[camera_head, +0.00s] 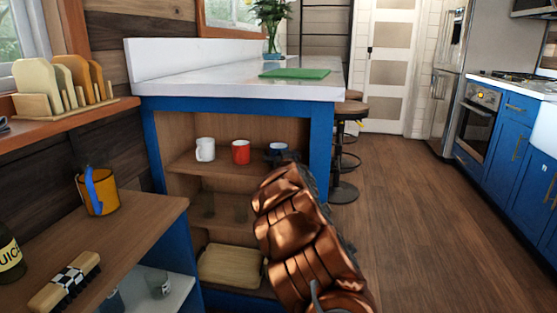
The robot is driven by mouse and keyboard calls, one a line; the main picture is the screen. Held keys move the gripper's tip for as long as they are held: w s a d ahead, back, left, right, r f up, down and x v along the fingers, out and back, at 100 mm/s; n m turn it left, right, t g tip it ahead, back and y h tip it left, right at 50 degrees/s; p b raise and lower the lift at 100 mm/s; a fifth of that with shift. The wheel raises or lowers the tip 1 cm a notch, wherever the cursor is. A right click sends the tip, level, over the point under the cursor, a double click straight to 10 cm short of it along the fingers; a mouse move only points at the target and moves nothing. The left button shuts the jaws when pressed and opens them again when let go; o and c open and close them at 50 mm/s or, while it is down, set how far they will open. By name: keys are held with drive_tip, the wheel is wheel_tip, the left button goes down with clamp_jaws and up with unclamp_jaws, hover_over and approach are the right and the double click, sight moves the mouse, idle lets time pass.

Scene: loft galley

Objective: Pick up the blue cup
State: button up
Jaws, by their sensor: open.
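The blue cup (278,149) is small and dark blue. It stands at the right end of the upper shelf in the blue-framed island, to the right of a red mug (241,152) and a white mug (205,149). My copper-coloured arm rises from the bottom of the view, and its far end comes up just below and in front of the cup, overlapping its lower part. My gripper's fingers cannot be made out; the arm hides them. Whether anything touches the cup cannot be told.
A white countertop (200,82) with a green board (295,73) and a vase is above the shelves. A wooden board (230,266) lies on the lower shelf. At left a side shelf holds an orange mug (98,192) and a brush (64,284). Stools stand right; floor beyond is clear.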

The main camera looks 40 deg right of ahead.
drive_tip(key=c, duration=1.4)
drive_tip(key=shift+w+r, duration=0.1)
